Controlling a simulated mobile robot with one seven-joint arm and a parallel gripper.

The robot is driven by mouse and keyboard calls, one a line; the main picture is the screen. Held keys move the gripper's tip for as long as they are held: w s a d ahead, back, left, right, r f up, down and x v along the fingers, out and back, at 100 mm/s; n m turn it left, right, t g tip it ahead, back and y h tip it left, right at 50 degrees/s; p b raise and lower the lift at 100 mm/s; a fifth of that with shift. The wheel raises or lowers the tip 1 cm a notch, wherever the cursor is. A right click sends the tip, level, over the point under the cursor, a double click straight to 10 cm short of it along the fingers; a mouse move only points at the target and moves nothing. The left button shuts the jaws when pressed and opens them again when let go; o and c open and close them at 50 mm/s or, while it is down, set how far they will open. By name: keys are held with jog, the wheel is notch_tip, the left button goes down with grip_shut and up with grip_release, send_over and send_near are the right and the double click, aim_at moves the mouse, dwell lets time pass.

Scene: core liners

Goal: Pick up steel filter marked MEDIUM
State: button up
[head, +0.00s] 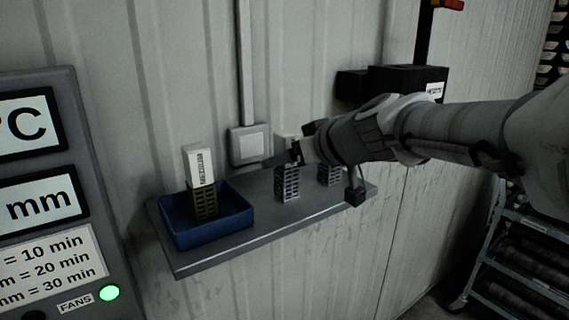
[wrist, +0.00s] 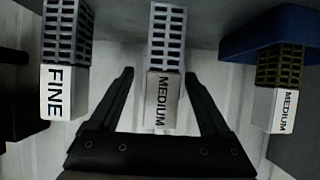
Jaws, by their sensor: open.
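The steel filter marked MEDIUM is a grey slotted block with a white label block. It is central in the wrist view (wrist: 164,103), and in the head view it stands in the middle of the shelf (head: 288,184), its upper part partly hidden by my gripper. My gripper (wrist: 158,75) is open, with one finger on each side of the MEDIUM label in the wrist view and gaps showing on both sides. I cannot tell whether the fingertips reach past the label. Nothing is held.
A brass-coloured filter, also marked MEDIUM (head: 204,204), stands in a blue tray (head: 248,212) at the shelf's left. A grey filter marked FINE (wrist: 66,92) stands on the other side, at the right in the head view. The wall with a switch box (head: 248,145) rises behind the shelf (head: 190,262).

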jog(key=shift+x, duration=1.9)
jog(key=shift+s+a+f, duration=0.1)
jog(key=shift+s, duration=0.05)
grip_shut()
